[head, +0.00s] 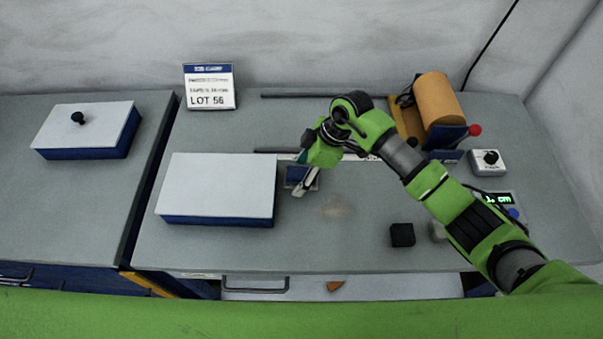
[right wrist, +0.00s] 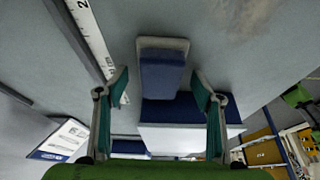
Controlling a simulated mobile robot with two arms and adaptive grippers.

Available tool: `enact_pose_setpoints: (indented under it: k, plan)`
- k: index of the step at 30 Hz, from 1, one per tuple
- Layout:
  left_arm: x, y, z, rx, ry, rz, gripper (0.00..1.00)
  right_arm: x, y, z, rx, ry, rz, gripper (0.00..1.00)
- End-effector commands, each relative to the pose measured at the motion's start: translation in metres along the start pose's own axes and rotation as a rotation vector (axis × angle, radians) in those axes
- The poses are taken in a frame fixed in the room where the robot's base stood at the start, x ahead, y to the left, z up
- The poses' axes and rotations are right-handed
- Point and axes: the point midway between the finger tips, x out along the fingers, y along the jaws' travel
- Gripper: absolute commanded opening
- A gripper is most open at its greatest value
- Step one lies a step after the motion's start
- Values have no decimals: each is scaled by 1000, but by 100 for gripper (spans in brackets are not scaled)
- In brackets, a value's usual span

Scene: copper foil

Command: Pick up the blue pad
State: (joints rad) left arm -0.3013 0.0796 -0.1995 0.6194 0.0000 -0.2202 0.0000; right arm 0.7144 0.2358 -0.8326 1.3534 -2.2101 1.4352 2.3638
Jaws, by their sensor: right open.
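The blue pad (head: 293,172) lies on the grey bench just right of the large white-topped box, partly hidden by my right gripper (head: 306,181). In the right wrist view the blue pad (right wrist: 161,76) shows as a blue block with a pale back edge. It sits between and beyond the two teal-lined fingers of my right gripper (right wrist: 161,92). These fingers are open, one on each side of the pad, with visible gaps. I cannot tell how far above the bench they are. My left gripper is not in view.
The white-topped box (head: 218,184) stands close left of the pad. A ruler (head: 287,157) lies behind it. A black cube (head: 402,235), display unit (head: 497,204), knob box (head: 488,162) and copper roll (head: 438,99) stand right. The front middle bench is clear.

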Motion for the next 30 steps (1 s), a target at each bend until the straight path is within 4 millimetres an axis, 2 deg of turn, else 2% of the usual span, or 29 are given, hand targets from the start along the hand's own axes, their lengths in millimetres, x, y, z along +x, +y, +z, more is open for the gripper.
enact_pose_setpoints:
  k: [7, 12, 23, 30]
  plan:
    - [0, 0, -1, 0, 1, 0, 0, 2, 0, 0, -1, 0, 1, 61]
    - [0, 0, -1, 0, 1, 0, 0, 2, 0, 0, -1, 0, 1, 19]
    - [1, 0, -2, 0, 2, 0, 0, 0, 1, 0, -1, 1, 2, 19]
    - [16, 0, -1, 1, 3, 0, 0, -18, 2, -8, -5, 2, 6, 19]
